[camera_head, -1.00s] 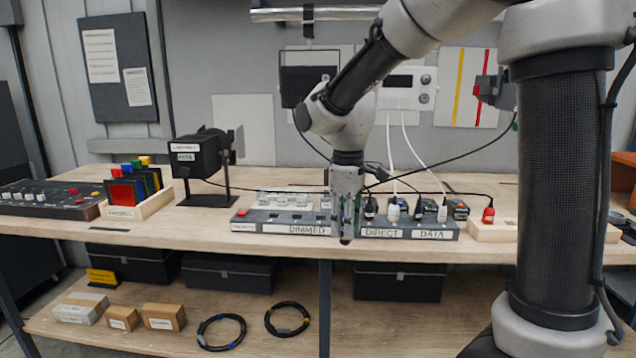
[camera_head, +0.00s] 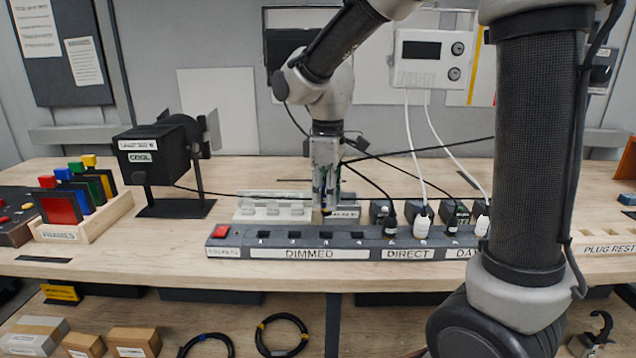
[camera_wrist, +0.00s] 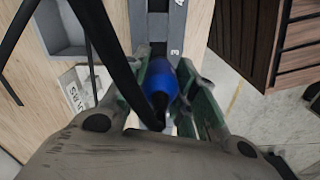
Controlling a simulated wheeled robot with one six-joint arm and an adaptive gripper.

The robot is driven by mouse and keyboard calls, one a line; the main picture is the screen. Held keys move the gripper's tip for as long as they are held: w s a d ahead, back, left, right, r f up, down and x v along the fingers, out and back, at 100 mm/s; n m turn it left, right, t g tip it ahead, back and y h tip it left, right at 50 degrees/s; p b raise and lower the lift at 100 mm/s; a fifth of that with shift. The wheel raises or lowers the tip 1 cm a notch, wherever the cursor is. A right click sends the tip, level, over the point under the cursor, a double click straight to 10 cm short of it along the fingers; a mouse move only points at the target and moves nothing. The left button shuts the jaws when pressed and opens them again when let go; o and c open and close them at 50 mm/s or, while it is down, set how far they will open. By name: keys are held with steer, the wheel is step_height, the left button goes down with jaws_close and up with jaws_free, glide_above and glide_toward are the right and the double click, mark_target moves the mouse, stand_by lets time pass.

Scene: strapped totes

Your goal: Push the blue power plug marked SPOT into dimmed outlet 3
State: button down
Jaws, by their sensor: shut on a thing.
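In the wrist view, my gripper (camera_wrist: 171,68) is shut on the blue power plug (camera_wrist: 160,82), whose black cable end faces the camera. Any SPOT marking is not readable. Beyond the plug is the dark socket strip (camera_wrist: 173,28), with numbers 3 and 4 on it. In the head view, my gripper (camera_head: 326,208) points down, just above and seemingly behind the strip (camera_head: 240,240). It is roughly in line with dimmed outlet 3 (camera_head: 326,235). The plug is hardly visible there, and I cannot tell its exact gap to the outlet.
Black and white plugs (camera_head: 421,222) fill outlets on the strip's right side, with cables rising behind. A pale tray (camera_head: 262,208) lies behind the strip. A black lamp (camera_head: 160,155) stands left, beside the filter rack (camera_head: 85,224). A black cable crosses the wrist view.

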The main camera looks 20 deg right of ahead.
mark_target(326, 212)
steer(key=shift+w+f, duration=0.1)
steer(key=shift+w, duration=0.15)
steer(key=shift+f, duration=2.3)
steer(key=shift+f, duration=1.65)
steer(key=c, duration=1.1)
jaws_free()
steer(key=shift+o, duration=0.2)
